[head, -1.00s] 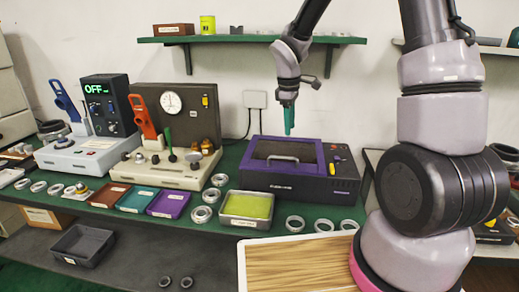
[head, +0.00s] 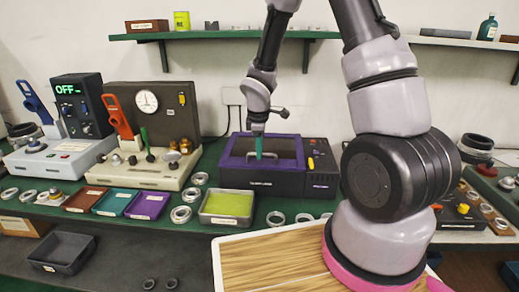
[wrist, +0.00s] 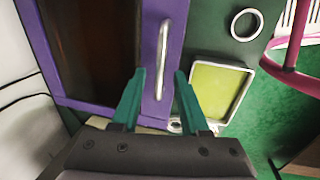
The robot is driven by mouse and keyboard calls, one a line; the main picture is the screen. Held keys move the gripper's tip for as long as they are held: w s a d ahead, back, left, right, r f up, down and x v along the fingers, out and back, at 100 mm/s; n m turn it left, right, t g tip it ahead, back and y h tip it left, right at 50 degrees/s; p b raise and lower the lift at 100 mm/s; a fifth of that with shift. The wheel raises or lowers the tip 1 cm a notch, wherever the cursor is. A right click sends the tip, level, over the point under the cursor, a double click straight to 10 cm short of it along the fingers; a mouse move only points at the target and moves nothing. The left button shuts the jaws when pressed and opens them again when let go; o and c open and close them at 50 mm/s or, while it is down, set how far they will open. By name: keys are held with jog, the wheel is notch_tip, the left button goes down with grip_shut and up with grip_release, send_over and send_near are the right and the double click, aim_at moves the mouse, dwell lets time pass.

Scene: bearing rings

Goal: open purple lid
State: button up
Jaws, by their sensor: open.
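The purple-framed lid (head: 291,136) with a dark window tops a dark box (head: 277,183) on the green bench. The lid looks shut. Its silver bar handle (wrist: 162,60) runs along the purple front strip in the wrist view. My gripper (head: 259,156) points down over the front of the lid. In the wrist view my gripper (wrist: 158,74) has its two green fingers apart, with the near end of the handle between their tips in the picture. I cannot tell the height gap between tips and handle. In the head view the fingers partly hide the handle.
A yellow-green tray (head: 228,205) sits at the box's front left. Several metal rings (head: 276,218) lie along the bench edge. A beige gauge station (head: 150,170) with levers stands to the left. A green shelf (head: 215,37) hangs above. My forearm passes in front of the wall.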

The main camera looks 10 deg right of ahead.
grip_shut()
dwell(1.5)
